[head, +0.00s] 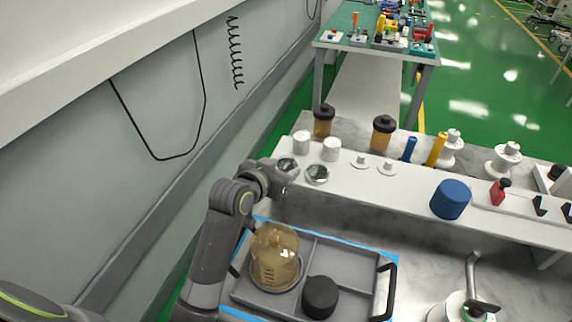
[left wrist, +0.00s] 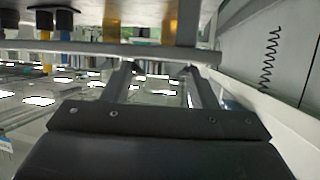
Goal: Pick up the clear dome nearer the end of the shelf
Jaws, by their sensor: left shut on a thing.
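Two small clear domes sit at the left end of the white shelf (head: 400,185) in the head view. The dome nearer the end (head: 289,164) is partly hidden by my left gripper (head: 284,173). The other clear dome (head: 317,174) stands just to its right, apart from it. My left gripper is shut on the nearer dome at shelf height. In the left wrist view both fingers (left wrist: 160,72) point ahead, with a see-through shape between them that is hard to make out. My right gripper is not in view.
White cylinders (head: 331,149) and amber jars with black lids (head: 383,133) stand behind the domes. A blue cylinder (head: 451,199) is farther right. Below, a grey tray (head: 355,262) holds an amber dome (head: 275,257) and a black cylinder (head: 320,297). A wall (head: 100,170) runs along the left.

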